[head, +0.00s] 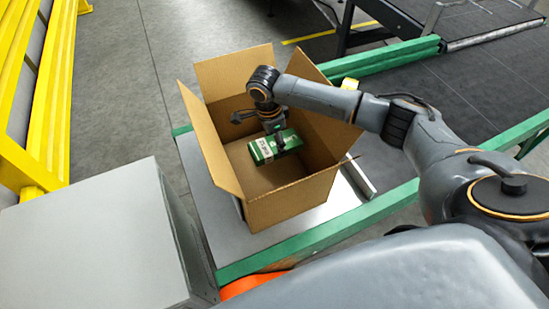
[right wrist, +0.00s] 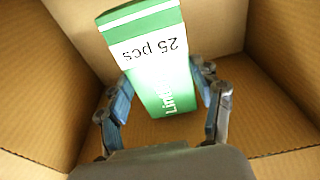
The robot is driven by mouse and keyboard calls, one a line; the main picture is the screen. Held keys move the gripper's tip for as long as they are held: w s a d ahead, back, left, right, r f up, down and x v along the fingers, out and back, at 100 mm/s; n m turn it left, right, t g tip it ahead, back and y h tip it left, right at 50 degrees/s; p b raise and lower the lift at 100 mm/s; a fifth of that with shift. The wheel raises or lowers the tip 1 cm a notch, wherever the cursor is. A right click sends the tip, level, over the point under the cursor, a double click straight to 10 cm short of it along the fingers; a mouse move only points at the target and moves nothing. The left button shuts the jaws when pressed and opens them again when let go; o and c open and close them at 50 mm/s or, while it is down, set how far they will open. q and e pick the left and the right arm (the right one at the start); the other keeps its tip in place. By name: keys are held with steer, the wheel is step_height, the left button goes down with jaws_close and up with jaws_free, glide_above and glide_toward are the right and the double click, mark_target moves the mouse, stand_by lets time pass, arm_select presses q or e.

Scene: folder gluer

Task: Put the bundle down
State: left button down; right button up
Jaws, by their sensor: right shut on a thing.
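The bundle (head: 275,147) is a green block with a white band, held inside an open cardboard box (head: 292,203). In the right wrist view the bundle (right wrist: 153,62) shows "25 pcs" on its white band. My right gripper (head: 279,138) reaches down into the box and is shut on the bundle. In the right wrist view the two fingers (right wrist: 163,95) sit on either side of it. I cannot tell whether the bundle touches the box floor. The box floor around it looks bare. My left gripper is not in view.
The box stands with its flaps open on a metal plate (head: 210,205) within a green frame (head: 300,241). A grey cabinet (head: 95,235) stands at the left. Yellow railings (head: 55,90) run along the far left. A dark conveyor (head: 440,95) lies at the right.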

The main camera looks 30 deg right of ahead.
step_height(320, 180, down, 7)
steer(key=shift+d+r+p, duration=0.1)
steer(key=shift+p, duration=0.35)
steer(key=shift+f, duration=0.25)
step_height(320, 180, down, 3)
steer(key=shift+r+p, duration=0.1)
steer(key=shift+p, duration=0.25)
steer(key=shift+f, duration=0.4)
steer(key=shift+f, duration=0.15)
steer(key=o, duration=1.2)
steer(key=shift+o, duration=0.2)
